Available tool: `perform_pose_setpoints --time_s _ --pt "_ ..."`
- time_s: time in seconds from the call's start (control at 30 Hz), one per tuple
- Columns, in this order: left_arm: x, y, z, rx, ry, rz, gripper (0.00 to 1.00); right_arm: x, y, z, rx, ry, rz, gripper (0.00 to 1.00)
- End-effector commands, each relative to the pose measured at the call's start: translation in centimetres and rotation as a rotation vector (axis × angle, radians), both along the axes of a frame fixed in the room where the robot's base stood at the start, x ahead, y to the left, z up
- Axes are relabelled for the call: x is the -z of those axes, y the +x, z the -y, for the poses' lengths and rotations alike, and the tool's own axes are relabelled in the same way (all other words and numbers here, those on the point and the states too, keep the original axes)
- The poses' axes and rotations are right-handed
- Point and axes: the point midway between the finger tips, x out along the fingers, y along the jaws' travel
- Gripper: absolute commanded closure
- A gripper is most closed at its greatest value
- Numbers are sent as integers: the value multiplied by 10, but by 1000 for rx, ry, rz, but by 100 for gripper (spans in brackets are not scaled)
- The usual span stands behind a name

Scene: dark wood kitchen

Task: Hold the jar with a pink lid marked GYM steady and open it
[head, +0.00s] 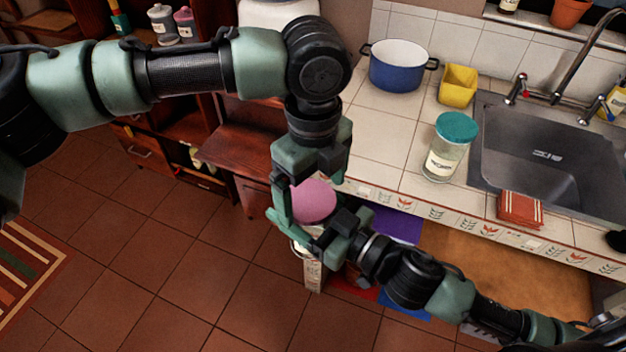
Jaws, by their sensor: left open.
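The jar with a pink lid (314,201) is held up in front of the counter's left end, over the floor. Its body is mostly hidden by my grippers, and I cannot read its label. My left gripper (308,190) comes down from above and is open, with its fingers at the sides of the pink lid. My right gripper (312,232) comes in from the lower right and is shut on the jar's body, below the lid. The lid sits on the jar.
On the tiled counter stand a teal-lidded jar (447,150), a blue pot (397,70) and a yellow container (457,86), left of the sink (545,150). A red cloth (520,209) hangs at the counter edge. Shelf jars (162,24) stand behind my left arm.

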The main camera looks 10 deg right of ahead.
Motion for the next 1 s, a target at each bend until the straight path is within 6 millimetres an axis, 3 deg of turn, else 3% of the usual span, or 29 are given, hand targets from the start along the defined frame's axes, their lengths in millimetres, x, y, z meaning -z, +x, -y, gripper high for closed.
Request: perform_pose_setpoints --time_s 0.13,0.17,0.3,0.4,0.57,0.67,1.0 --pt "0 0 0 0 0 0 3 -2 0 0 -1 1 3 100" --pt "0 0 0 0 0 0 9 -2 0 0 -1 1 3 100" --pt "0 0 0 0 -2 1 48 -2 0 -1 -2 1 3 100" --pt "-1 1 1 0 -5 2 71 -2 -1 -1 -4 3 3 100" --pt "-1 1 2 -28 -9 3 71 -2 -2 -2 -8 4 3 100" --pt "-1 1 3 -147 -10 1 71 -2 -3 -3 -10 5 3 100" --pt "-3 5 3 -878 -11 -3 71 -2 -4 -4 -12 6 3 100"
